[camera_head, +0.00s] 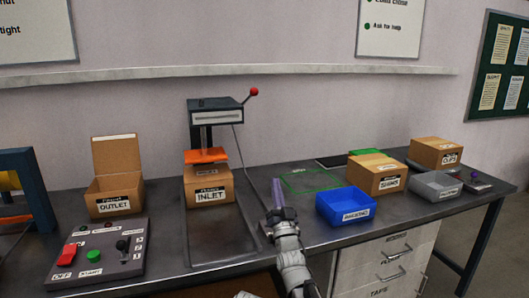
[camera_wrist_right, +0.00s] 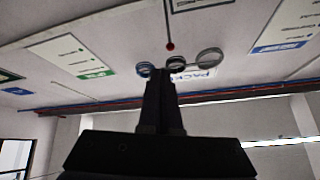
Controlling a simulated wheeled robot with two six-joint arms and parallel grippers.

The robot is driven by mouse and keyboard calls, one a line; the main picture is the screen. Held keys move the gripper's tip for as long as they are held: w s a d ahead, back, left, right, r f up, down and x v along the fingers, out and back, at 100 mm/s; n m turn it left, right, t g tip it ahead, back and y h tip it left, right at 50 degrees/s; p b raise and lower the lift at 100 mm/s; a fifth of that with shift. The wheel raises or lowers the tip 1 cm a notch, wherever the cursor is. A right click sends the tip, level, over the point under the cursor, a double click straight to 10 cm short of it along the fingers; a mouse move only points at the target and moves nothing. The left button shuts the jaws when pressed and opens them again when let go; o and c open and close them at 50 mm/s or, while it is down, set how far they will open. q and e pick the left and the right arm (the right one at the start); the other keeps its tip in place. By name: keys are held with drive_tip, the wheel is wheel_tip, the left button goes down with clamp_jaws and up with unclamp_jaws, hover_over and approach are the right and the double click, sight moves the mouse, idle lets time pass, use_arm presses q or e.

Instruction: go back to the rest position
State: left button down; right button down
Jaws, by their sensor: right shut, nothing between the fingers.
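My right gripper (camera_head: 278,192) is at the front middle of the bench in the head view, with its arm coming up from the bottom edge. It points upward, and its narrow end looks purple there. In the right wrist view its dark fingers (camera_wrist_right: 164,100) are together with nothing seen between them, against the upper wall. My left gripper is not in view.
A blue bin (camera_head: 345,205) is just right of my right gripper. The INLET box (camera_head: 209,187) stands under the press (camera_head: 216,115) to the left. The OUTLET box (camera_head: 113,195) and control panel (camera_head: 98,250) are farther left. The grey bin (camera_head: 435,187) is right.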

drive_tip(key=s+a+f+n+g+p, duration=0.1)
drive_tip(key=a+f+n+g+p, duration=0.15)
drive_tip(key=f+g+p, duration=0.55)
drive_tip(key=s+f+n+g+h+p, duration=0.25)
drive_tip(key=s+f+g+p, duration=0.35)
drive_tip(key=s, duration=0.3)
drive_tip(key=s+d+g+h+p, duration=0.1)
drive_tip(key=s+g+p, duration=0.1)
drive_tip(key=s, duration=0.5)
drive_tip(key=s+d+g+h+p, duration=0.1)
drive_tip(key=s+d+g+p, duration=0.1)
drive_tip(key=s+g, duration=0.3)
drive_tip(key=s+d+n+g+h+p, duration=0.1)
drive_tip(key=s+d+g+p, duration=0.1)
drive_tip(key=s, duration=0.7)
drive_tip(key=shift+s+r+g+p, duration=0.15)
drive_tip(key=shift+s+g+p, duration=0.25)
drive_tip(key=shift+g, duration=0.5)
drive_tip(key=shift+h, duration=0.25)
